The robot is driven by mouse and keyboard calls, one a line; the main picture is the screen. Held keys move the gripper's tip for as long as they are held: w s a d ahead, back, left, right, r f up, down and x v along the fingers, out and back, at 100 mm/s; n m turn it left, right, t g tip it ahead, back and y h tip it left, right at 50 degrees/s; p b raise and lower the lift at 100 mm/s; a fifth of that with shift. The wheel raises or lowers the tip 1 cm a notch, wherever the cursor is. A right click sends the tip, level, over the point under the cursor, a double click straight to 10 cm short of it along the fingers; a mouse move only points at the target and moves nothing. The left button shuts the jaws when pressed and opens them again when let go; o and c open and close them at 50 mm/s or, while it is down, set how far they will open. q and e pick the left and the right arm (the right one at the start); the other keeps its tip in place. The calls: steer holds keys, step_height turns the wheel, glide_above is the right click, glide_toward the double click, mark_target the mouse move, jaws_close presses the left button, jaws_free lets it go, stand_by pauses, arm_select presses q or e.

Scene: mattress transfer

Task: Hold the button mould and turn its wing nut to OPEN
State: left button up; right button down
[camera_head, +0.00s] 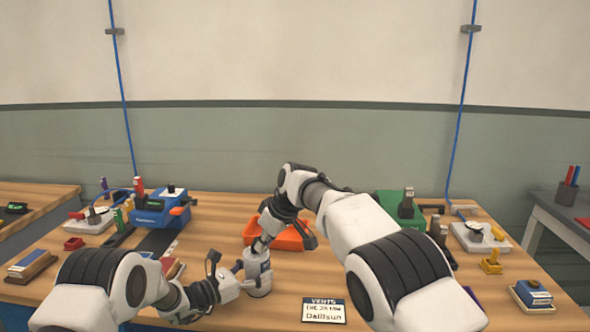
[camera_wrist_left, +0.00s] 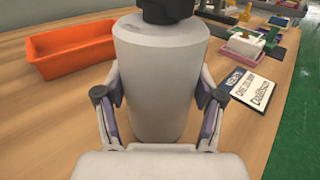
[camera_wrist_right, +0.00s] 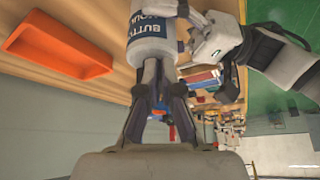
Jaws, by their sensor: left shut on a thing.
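The button mould (camera_head: 258,272) is a pale upright cylinder with a dark blue label, on the wooden table in front of me. In the left wrist view the mould (camera_wrist_left: 160,75) stands between the fingers of my left gripper (camera_wrist_left: 158,110), which is shut on its sides. My right gripper (camera_head: 260,248) comes down from above to the mould's top. In the right wrist view the fingers of my right gripper (camera_wrist_right: 156,68) lie close together at the end of the mould (camera_wrist_right: 152,42). The wing nut is hidden there, and I cannot tell whether the fingers grip it.
An orange tray (camera_head: 292,238) lies just behind the mould. A lettered card (camera_head: 324,311) lies to its right. A blue device (camera_head: 160,209) stands at the back left, a green one (camera_head: 397,207) at the back right. My right forearm crosses the middle of the table.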

steer(key=shift+s+d+r, duration=0.1)
steer(key=shift+s+d, duration=0.1)
steer(key=shift+s, duration=0.1)
steer(key=shift+r, duration=3.1)
steer(key=f, duration=0.6)
steer(key=shift+s+d+f, duration=0.1)
steer(key=shift+s+f, duration=0.1)
steer(key=shift+f, duration=0.05)
steer(key=shift+w+a, duration=0.35)
steer(key=shift+w, duration=0.15)
